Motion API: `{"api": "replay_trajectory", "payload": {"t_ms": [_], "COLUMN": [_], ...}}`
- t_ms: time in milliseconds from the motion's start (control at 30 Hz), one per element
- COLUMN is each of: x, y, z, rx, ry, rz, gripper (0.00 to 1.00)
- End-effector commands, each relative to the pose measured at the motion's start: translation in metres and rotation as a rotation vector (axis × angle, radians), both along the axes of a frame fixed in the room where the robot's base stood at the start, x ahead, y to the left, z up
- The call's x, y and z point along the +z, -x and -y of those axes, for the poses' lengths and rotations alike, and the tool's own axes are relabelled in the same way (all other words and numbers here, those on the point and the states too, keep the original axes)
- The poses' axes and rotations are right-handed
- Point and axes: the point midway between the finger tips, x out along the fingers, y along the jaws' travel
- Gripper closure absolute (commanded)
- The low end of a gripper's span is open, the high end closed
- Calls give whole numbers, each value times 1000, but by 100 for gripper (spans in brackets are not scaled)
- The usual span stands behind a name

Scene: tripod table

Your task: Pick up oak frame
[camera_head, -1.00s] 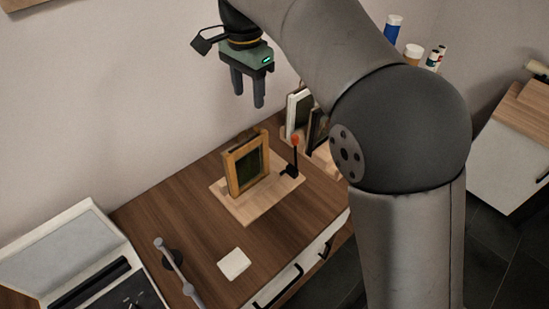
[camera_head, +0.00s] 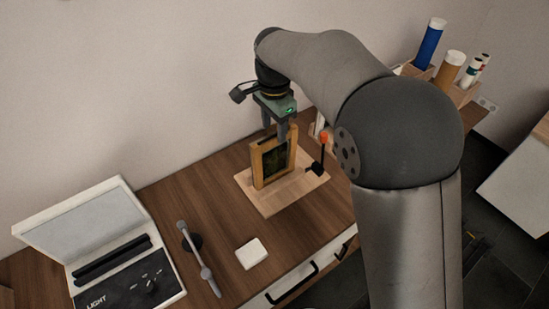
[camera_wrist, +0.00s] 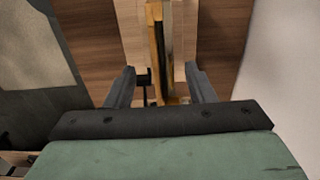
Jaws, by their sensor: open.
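The oak frame (camera_head: 257,168) stands upright on a light wooden board on the table, with a dark panel inside it. My gripper (camera_head: 277,137) is directly above the frame, its fingers pointing down and overlapping the frame's top in the head view. In the wrist view the oak frame (camera_wrist: 156,45) runs as a narrow upright edge between the two open fingers of my gripper (camera_wrist: 160,85). Gaps show on both sides of it, and the jaws hold nothing. The frame's lower near end is hidden behind the gripper body in the wrist view.
The board (camera_head: 285,203) also bears a black stand with a red tip (camera_head: 323,140) close right of the frame. A white square (camera_head: 251,253), a grey rod tool (camera_head: 199,262) and an open light case (camera_head: 125,262) lie in front and left. A wall rises behind.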

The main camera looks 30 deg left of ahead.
Motion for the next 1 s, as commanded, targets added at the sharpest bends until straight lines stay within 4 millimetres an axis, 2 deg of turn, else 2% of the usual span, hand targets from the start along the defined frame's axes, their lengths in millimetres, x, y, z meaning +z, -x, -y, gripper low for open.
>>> {"api": "replay_trajectory", "payload": {"t_ms": [200, 300, 567, 733, 1000], "x": [-32, -41, -44, -43, -42], "y": [-2, -2, -2, -2, -3], "z": [-2, -2, -2, -2, -3], "rx": [0, 0, 0, 0, 0], "ry": [4, 2, 1, 1, 0], "rz": [-3, -2, 0, 0, 0], "gripper": [51, 51, 51, 98, 100]}}
